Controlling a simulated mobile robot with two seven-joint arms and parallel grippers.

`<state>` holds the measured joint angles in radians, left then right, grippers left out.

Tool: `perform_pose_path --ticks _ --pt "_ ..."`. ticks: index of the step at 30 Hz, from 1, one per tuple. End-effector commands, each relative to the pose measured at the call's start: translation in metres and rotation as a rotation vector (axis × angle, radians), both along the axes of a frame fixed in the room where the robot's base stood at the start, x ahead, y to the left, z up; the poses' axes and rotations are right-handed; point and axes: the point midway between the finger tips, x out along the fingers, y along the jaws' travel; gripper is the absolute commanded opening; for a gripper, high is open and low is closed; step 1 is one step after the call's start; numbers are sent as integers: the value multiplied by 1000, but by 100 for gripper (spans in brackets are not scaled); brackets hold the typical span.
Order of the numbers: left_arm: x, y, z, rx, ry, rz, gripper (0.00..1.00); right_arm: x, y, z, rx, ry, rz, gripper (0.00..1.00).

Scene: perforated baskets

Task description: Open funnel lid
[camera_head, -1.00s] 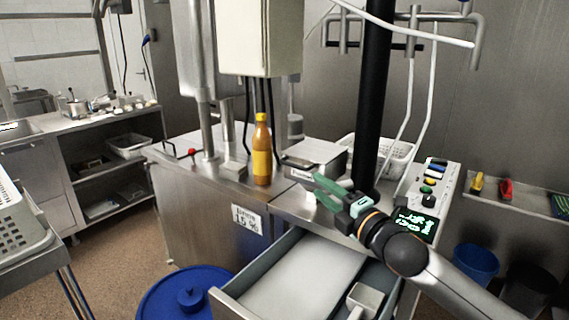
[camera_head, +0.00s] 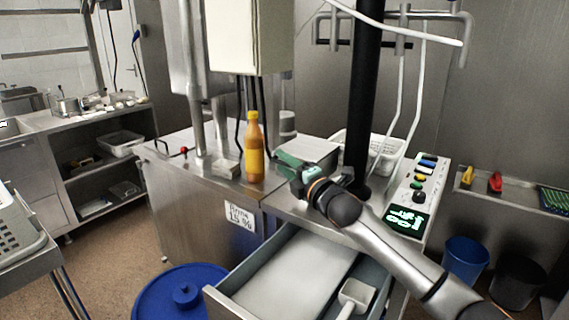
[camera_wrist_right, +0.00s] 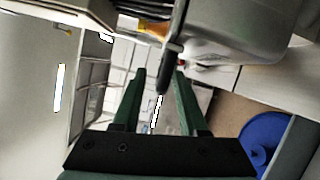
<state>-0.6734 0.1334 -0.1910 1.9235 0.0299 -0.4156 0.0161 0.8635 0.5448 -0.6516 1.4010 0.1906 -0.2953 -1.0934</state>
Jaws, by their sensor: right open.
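The funnel lid appears to be the top of the steel box (camera_head: 318,150) on the counter, beside the black column. My right gripper (camera_head: 286,163) is at the near left side of this box, its green fingers pointing left. In the right wrist view the gripper (camera_wrist_right: 160,74) is open. A grey steel body (camera_wrist_right: 235,28) fills the upper right there, and a dark, narrow handle-like bar (camera_wrist_right: 174,55) reaches down near the fingertips, seemingly between them. Whether a finger touches it I cannot tell. The lid looks closed. My left gripper is out of view.
An orange bottle (camera_head: 254,150) stands just left of the fingers; its orange side also shows in the wrist view (camera_wrist_right: 152,27). An open drawer (camera_head: 290,268) with a white scoop lies below my right arm. A white basket (camera_head: 385,150) and a button panel (camera_head: 424,195) are at right.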

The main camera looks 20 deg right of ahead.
Motion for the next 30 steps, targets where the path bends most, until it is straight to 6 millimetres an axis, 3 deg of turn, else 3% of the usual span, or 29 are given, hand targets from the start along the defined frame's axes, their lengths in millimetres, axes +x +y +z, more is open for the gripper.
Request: perform_pose_path --ticks 9,20,30 --pt "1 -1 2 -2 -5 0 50 1 0 0 0 0 0 41" --pt "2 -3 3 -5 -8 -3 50 1 0 0 0 0 0 1" --pt "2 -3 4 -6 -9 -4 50 1 0 0 0 1 -1 0"
